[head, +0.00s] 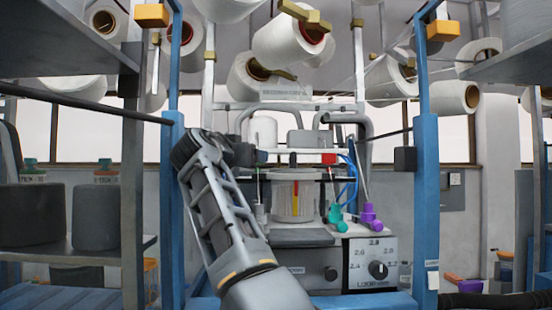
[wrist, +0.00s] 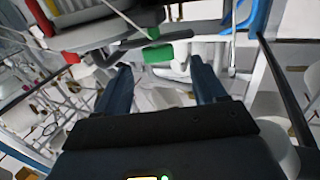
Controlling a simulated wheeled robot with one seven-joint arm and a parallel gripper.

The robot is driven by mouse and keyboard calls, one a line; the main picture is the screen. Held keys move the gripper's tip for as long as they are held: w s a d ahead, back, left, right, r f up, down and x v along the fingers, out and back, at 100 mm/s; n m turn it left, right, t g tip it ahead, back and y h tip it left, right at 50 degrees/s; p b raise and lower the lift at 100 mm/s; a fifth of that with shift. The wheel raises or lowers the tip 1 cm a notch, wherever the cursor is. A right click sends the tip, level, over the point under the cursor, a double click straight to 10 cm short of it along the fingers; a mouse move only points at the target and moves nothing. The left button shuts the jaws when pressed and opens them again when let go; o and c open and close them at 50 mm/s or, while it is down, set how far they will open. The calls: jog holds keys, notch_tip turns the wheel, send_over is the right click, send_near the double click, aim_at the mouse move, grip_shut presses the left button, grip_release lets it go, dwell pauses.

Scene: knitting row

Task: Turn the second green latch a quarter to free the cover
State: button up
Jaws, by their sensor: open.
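My gripper (wrist: 160,74) is open in the wrist view, its two dark blue fingers spread with nothing held between them. A bright green block (wrist: 158,53), seemingly a latch, shows just beyond the fingertips and between them in the picture. I cannot tell whether either finger touches it. I cannot tell which is the second latch, nor make out the cover's edges. In the head view my arm reaches up in front of the knitting machine (head: 320,262), and the fingers cannot be made out.
A red block (wrist: 71,57) is at the wrist view's upper left. In the head view, a teal piece (head: 336,214) and a purple piece (head: 368,216) hang at the machine's front right, above a dial panel (head: 373,263). Blue posts (head: 426,200) flank the machine; yarn cones (head: 287,42) hang above.

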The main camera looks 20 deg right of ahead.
aim_at(258, 165)
jog(key=p+x, duration=0.2)
jog(key=x, duration=0.4)
jog(key=shift+r, duration=0.1)
jog(key=shift+x, duration=0.8)
jog(key=shift+c, duration=0.4)
